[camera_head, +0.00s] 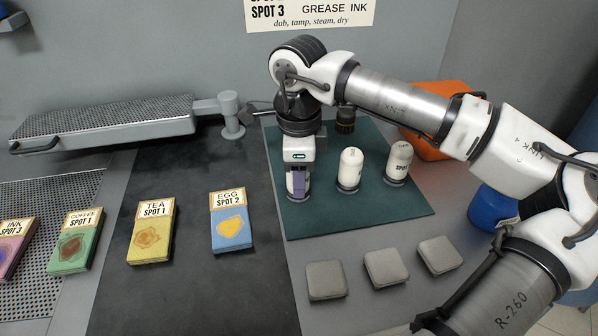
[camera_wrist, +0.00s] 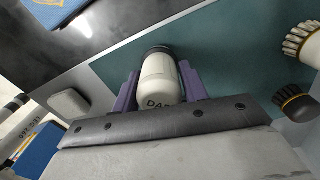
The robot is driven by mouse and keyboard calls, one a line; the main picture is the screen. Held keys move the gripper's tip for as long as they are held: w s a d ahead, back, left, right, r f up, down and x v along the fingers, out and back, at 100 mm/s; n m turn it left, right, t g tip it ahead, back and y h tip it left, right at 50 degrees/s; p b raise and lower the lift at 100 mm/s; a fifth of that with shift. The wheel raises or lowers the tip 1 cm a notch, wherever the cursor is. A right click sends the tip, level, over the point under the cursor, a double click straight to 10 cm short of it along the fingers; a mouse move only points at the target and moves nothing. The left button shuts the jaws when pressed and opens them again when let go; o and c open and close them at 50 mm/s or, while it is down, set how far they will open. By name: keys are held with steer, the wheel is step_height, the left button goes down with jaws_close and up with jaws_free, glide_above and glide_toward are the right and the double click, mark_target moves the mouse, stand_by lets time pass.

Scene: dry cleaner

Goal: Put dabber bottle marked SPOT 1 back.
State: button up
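My gripper (camera_head: 298,183) is at the left part of the green mat (camera_head: 310,222), pointing down, with its purple fingers on either side of a white dabber bottle (camera_head: 291,184). In the wrist view, the fingers (camera_wrist: 158,90) press close against both sides of this bottle (camera_wrist: 160,80). Only the start of its lettering, "DA", shows, so its spot number is hidden. The bottle is upright, its dark end at or just above the mat. Two more white bottles stand on the mat to the right: a middle one (camera_head: 349,170) and a right one (camera_head: 397,163); their numbers are unreadable.
Brushes (camera_head: 345,118) stand behind the bottles; two brush heads show in the wrist view (camera_wrist: 296,103). Three grey pads (camera_head: 325,281) lie in front of the mat. Stain cards, including EGG SPOT 2 (camera_head: 231,232), lie left. An orange object (camera_head: 425,140) and a blue container (camera_head: 488,208) are right.

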steer(key=shift+o, duration=1.4)
steer(key=shift+r, duration=0.1)
step_height(320, 180, up, 12)
steer(key=shift+r, duration=0.15)
stand_by(0.4)
